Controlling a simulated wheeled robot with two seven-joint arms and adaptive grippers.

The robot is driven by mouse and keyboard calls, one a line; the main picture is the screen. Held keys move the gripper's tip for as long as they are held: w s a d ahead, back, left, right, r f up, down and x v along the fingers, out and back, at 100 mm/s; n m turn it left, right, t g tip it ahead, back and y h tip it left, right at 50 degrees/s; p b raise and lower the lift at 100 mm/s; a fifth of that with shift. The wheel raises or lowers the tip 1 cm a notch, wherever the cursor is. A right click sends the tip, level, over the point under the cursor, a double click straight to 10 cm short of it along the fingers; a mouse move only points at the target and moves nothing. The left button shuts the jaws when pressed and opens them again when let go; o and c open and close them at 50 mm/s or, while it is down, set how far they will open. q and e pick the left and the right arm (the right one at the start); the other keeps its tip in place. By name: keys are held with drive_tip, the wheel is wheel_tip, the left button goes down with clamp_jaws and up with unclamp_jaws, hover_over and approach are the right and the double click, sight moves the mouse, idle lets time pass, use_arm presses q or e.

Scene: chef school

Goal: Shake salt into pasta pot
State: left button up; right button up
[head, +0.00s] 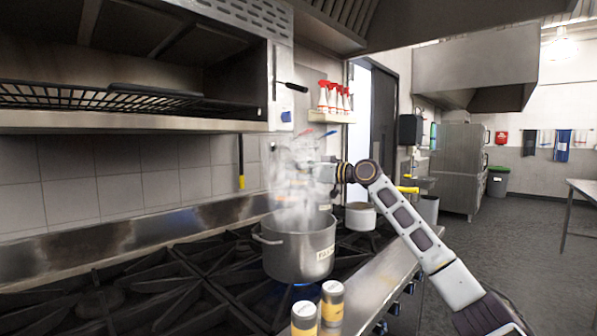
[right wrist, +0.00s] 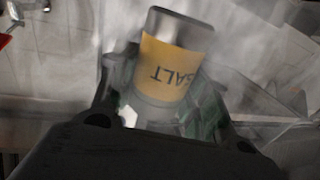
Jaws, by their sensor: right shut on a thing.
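A steel pasta pot (head: 300,252) with a paper label sits on the stove, and thick steam rises from it. A blue flame shows beneath the pot. My right gripper (head: 308,172) is above the pot, blurred by the steam. In the right wrist view, my right gripper (right wrist: 165,105) is shut on a salt shaker (right wrist: 172,68) with a yellow label reading SALT. The label is upside down in that view. I cannot make out the shaker's tilt in the head view. My left gripper is not in view.
Two yellow-labelled shakers (head: 332,303) stand at the front of the stove. A smaller pot (head: 360,216) sits behind the pasta pot. Black burner grates (head: 130,285) fill the left. An oven-like unit (head: 135,122) hangs above. A shelf (head: 330,117) holds red-topped spray bottles.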

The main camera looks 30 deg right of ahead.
drive_tip(key=shift+s+r+p, duration=0.1)
drive_tip(key=shift+r+p, duration=1.05)
drive_tip(key=shift+r, duration=0.55)
drive_tip(key=shift+s, duration=0.1)
